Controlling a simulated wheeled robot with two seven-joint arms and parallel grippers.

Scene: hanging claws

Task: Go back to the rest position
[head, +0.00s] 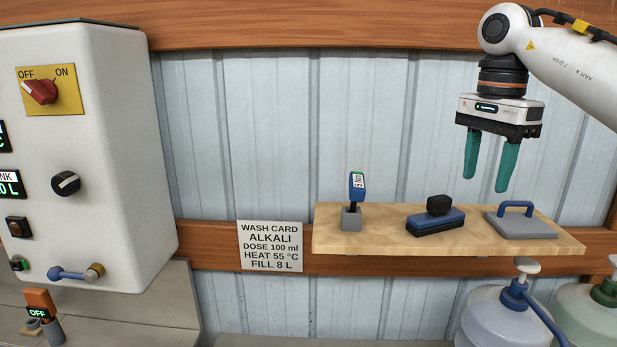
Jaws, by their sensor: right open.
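My right gripper (489,172) hangs in the upper right with its two green fingers pointing down and apart. It is open and empty, above the wooden shelf (345,238) and clear of the things on it. Below and around it on the shelf are a blue and black brush-like block (436,221) and a grey plate with a blue handle (519,224). My left gripper is out of view.
A blue-handled tool (357,187) stands in a grey holder on the shelf. A white control box (110,150) fills the left. A wash card (270,246) hangs on the wall. Jugs (490,318) stand at lower right. The air left of my right gripper is free.

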